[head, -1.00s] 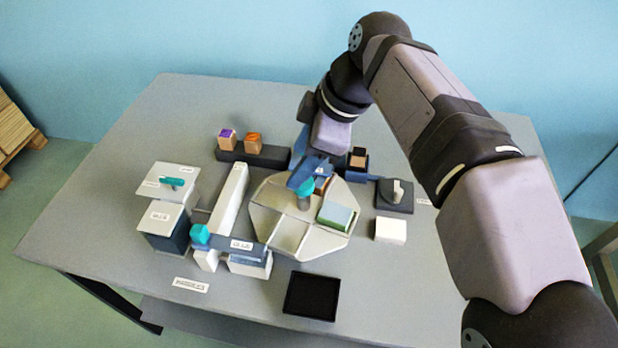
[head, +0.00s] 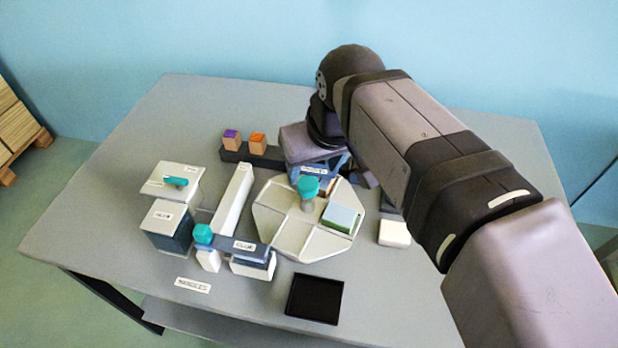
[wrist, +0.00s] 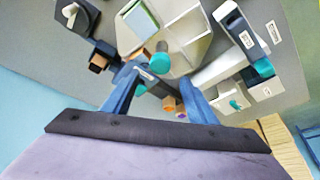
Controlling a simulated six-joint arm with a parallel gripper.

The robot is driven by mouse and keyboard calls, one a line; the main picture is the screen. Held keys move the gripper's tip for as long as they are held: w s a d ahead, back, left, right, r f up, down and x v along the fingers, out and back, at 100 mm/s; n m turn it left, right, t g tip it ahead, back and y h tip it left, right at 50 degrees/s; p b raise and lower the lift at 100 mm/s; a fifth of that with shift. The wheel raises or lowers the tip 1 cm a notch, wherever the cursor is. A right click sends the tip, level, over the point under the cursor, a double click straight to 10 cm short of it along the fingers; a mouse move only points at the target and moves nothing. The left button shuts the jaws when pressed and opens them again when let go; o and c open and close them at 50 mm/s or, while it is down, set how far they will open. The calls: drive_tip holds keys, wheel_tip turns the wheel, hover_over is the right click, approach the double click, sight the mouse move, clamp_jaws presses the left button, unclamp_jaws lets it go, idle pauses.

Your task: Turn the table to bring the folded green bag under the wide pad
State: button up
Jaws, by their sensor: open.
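The turntable (head: 285,235) is a pale many-sided disc with raised dividers and a teal-topped centre post (head: 308,188). The folded green bag (head: 342,217) lies in its right compartment; it also shows near the top of the wrist view (wrist: 141,20). My gripper (wrist: 157,80) is open and empty, its blue fingers behind the post in the head view. The post's teal top (wrist: 160,62) shows just beyond the fingertips in the wrist view. A small brown piece (head: 327,186) shows beside the post. I cannot tell which part is the wide pad.
Left of the turntable stand a long white bar (head: 231,200), a labelled dark arm (head: 243,249) with a teal knob, and boxes (head: 167,225). A rack (head: 255,156) with two wooden blocks is behind. A black tray (head: 314,298) lies in front. A white block (head: 394,233) is right.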

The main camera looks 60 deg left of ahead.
sight(308, 183)
drive_tip(key=shift+f, duration=0.1)
drive_tip(key=shift+x, duration=3.6)
clamp_jaws()
drive_tip(key=shift+w+n+g+p, duration=0.1)
drive_tip(key=shift+n+g+p, duration=0.2)
drive_tip(key=shift+n+p, duration=0.45)
drive_tip(key=shift+n+g, duration=0.3)
drive_tip(key=shift+n, duration=0.35)
unclamp_jaws()
